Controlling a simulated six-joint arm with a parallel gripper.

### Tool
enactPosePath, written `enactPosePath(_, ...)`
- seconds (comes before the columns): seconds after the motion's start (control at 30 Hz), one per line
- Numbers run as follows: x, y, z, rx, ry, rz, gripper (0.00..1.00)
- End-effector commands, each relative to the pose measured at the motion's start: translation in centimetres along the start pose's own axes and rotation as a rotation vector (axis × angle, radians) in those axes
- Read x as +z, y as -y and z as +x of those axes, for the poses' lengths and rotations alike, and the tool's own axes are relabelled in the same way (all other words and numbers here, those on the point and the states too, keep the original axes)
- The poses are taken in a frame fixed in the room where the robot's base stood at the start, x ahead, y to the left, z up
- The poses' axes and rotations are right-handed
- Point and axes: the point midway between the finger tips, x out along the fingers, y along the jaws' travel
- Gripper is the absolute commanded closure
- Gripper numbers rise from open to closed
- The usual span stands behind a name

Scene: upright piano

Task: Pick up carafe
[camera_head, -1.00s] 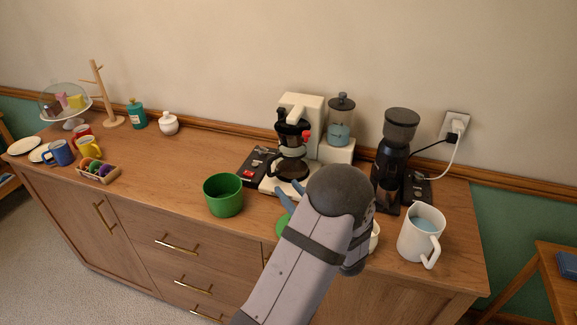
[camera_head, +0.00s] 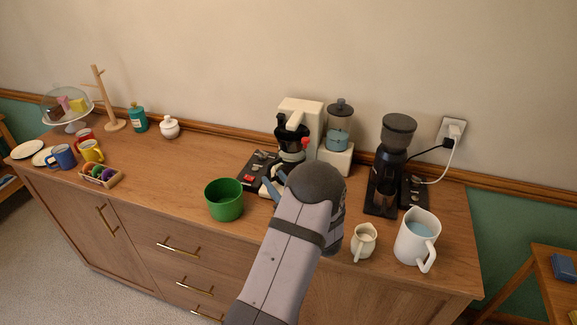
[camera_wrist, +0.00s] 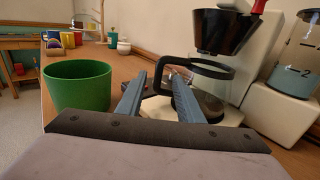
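The carafe (camera_wrist: 212,92) is clear glass with a black handle (camera_wrist: 158,74) and stands on the white base of the coffee maker (camera_wrist: 254,75), under its black filter basket. In the wrist view my gripper (camera_wrist: 160,80) is open, its blue-grey fingers pointing toward the carafe. The handle's near upright shows in the gap between the fingertips; I cannot tell how deep it sits there. No finger is clearly pressing on it. In the head view my gripper (camera_head: 271,187) is low in front of the coffee maker (camera_head: 300,112), and my arm hides most of the carafe.
A green bowl-like pot (camera_head: 224,202) stands just left of my gripper. A small cream jug (camera_head: 364,241) and a white pitcher (camera_head: 415,240) stand to the right. A black grinder (camera_head: 388,165) is right of the coffee maker. The counter between pot and mugs is fairly clear.

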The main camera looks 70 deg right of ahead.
Motion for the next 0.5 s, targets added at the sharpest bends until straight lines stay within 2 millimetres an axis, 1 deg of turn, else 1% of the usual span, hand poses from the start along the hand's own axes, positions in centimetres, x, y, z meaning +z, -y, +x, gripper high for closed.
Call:
enactPosePath(0.17, 0.1, -0.4, 2.3, 0.004, -0.001, 0.001, 0.67)
enactPosePath(0.3, -0.1, -0.3, 3.8, 0.003, 0.000, 0.000, 0.67)
enactPosePath(0.5, -0.2, -0.3, 4.5, 0.001, 0.000, 0.000, 0.67)
